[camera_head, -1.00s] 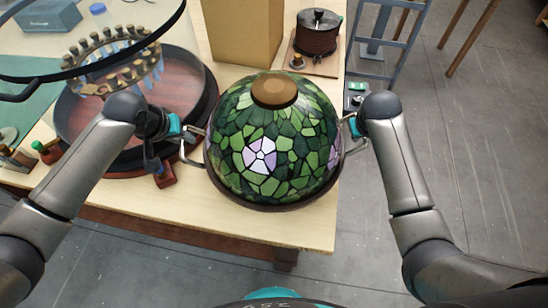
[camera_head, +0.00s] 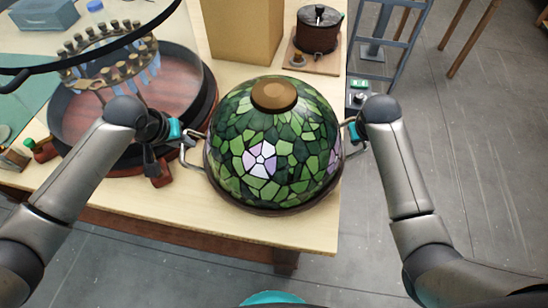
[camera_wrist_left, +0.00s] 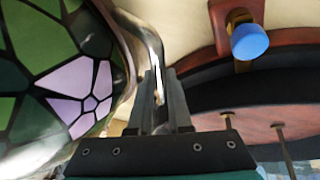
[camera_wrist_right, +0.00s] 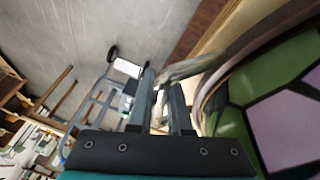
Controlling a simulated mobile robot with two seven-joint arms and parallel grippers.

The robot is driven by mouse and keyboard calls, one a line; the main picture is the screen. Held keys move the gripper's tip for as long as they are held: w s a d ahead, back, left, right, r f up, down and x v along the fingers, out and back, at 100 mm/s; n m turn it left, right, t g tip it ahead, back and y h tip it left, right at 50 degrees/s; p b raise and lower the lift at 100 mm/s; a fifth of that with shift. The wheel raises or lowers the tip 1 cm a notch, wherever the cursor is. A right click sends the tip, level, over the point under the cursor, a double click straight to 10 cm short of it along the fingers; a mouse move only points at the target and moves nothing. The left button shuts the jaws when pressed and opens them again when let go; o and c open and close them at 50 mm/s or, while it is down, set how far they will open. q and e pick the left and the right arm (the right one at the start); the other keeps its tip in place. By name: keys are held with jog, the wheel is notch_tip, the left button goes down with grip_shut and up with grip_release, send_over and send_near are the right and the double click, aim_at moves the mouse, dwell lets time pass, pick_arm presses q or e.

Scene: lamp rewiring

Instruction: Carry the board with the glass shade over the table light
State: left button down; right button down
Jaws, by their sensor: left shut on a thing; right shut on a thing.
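The glass shade (camera_head: 265,150) is a dome of green leaded glass with pale violet flowers and a brown cap on top. It sits upright on a dark round board, of which only a thin rim (camera_head: 270,210) shows beneath it. My left gripper (camera_head: 186,135) is shut on the metal handle at the board's left side; the left wrist view shows the bar (camera_wrist_left: 152,50) between the fingers. My right gripper (camera_head: 354,130) is shut on the handle at the right side, also seen in the right wrist view (camera_wrist_right: 185,68). I cannot pick out the table light with certainty.
A round dark tub (camera_head: 70,125) with a reddish floor stands left of the shade, with a ring of pegs (camera_head: 110,50) above it. A clear disc with a black rim overhangs it. A cardboard box (camera_head: 240,30) and a dark pot (camera_head: 318,30) stand behind.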

pick_arm(q)
jog(key=shift+w+f+b, duration=0.1)
jog(key=shift+f+b, duration=0.5)
jog(key=shift+b, duration=0.05)
pick_arm(e)
jog(key=shift+w+f, duration=0.1)
jog(key=shift+f, duration=0.5)
pick_arm(q)
jog(key=c, duration=1.3)
grip_release()
jog(key=shift+f, duration=0.2)
pick_arm(e)
jog(key=c, duration=1.3)
grip_release()
jog(key=shift+f, duration=0.2)
pick_arm(q)
jog(key=o, duration=0.5)
jog(key=shift+c, duration=0.2)
pick_arm(e)
jog(key=o, duration=0.5)
jog(key=shift+c, duration=0.2)
pick_arm(q)
jog(key=shift+r, duration=0.1)
jog(key=v, duration=1.2)
pick_arm(e)
jog(key=v, duration=1.2)
jog(key=shift+r, duration=0.1)
